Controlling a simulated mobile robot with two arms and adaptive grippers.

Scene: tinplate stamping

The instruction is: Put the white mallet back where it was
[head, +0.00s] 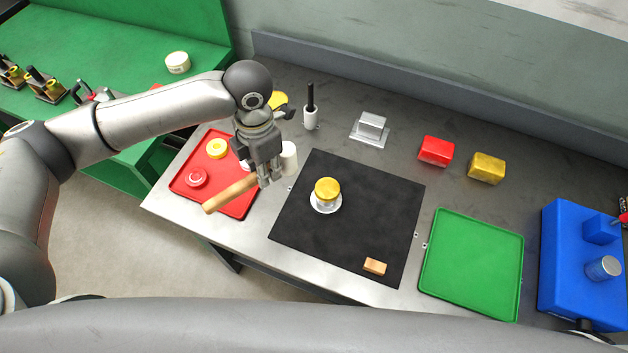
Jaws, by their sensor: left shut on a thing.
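The white mallet has a pale wooden handle (230,194) and a white head (288,157). My left gripper (268,180), in the head view, is shut on its handle near the head. The handle points to the lower left, across the right part of the red tray (239,211). The head lies toward the upper right, near the top left edge of the black mat (345,236). I cannot tell how high the mallet is above the table. The right gripper is not in view.
The red tray holds a yellow round piece (217,148) and a red one (196,178). A yellow-topped piece (327,189) and a wooden block (375,267) are on the mat. A green tray (472,265) at right is empty.

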